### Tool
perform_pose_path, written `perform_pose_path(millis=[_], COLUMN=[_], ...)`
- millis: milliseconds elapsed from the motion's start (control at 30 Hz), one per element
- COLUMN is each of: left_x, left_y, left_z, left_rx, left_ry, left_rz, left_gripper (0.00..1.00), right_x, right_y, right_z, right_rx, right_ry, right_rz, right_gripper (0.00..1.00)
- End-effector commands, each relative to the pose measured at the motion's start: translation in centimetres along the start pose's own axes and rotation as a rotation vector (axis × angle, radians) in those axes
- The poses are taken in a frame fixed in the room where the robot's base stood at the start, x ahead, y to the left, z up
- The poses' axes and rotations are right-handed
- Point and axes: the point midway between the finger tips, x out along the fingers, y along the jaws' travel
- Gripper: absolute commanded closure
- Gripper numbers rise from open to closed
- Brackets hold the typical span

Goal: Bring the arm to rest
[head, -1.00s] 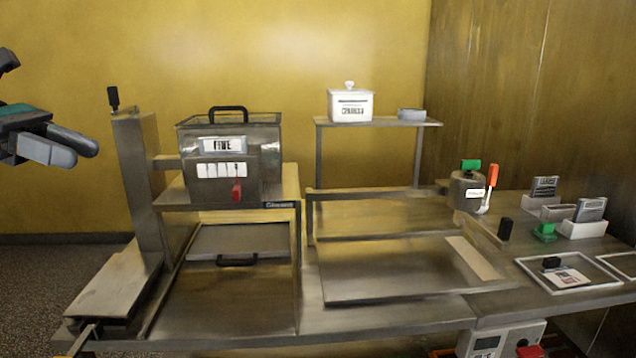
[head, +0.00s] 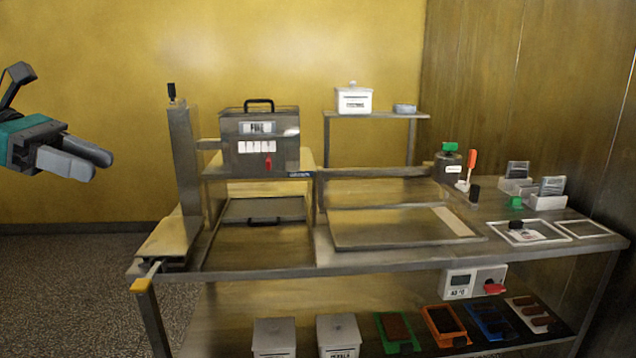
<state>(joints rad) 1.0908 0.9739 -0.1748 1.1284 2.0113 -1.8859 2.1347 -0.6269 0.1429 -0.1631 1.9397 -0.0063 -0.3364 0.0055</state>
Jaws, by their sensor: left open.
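My left gripper (head: 88,163) is at the left of the head view, held up in front of the yellow wall. Its two grey fingers are apart with nothing between them. It is clear of the bench and touches nothing that I can see. My right gripper is not in view.
A steel bench (head: 330,258) carries a hopper machine (head: 259,150) with a black handle, a flat tray (head: 385,230) and a raised shelf (head: 378,115). Below, a lower shelf holds white bins (head: 274,338) and coloured trays (head: 445,325). Open floor (head: 70,290) lies left of the bench.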

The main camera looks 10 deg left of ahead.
Motion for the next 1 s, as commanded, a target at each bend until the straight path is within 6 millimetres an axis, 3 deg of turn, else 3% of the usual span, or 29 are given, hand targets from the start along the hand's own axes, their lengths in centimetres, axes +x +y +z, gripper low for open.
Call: perform_pose_path(millis=[33, 233, 367, 467, 600, 700, 833, 1000], left_x=[2.6, 10.9, 17.2, 21.9, 27.4, 30.5, 33.6, 35.9], left_y=[0.9, 3.6, 3.8, 2.7, -0.4, -3.4, -8.1, -14.6], left_z=[-2.1, -10.2, -17.2, -22.9, -29.6, -33.4, -36.7, -38.5], left_rx=[0.013, 0.168, 0.347, 0.528, 0.814, 1.034, 1.33, 1.721], left_ry=[0.033, 0.187, 0.322, 0.434, 0.58, 0.675, 0.792, 0.95], left_rz=[0.002, 0.067, 0.091, 0.094, 0.074, 0.05, 0.008, -0.063], left_gripper=[0.56, 0.56, 0.56, 0.56, 0.56, 0.56, 0.56, 0.56], right_x=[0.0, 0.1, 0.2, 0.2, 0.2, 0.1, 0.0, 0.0], right_y=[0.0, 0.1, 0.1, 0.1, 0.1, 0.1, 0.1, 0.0], right_z=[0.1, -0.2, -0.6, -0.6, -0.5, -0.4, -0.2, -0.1], right_rx=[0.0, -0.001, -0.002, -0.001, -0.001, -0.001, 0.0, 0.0], right_ry=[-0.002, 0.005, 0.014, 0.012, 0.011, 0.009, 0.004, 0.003], right_rz=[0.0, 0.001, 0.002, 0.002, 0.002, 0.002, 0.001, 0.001], right_gripper=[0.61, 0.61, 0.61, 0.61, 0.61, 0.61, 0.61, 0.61])
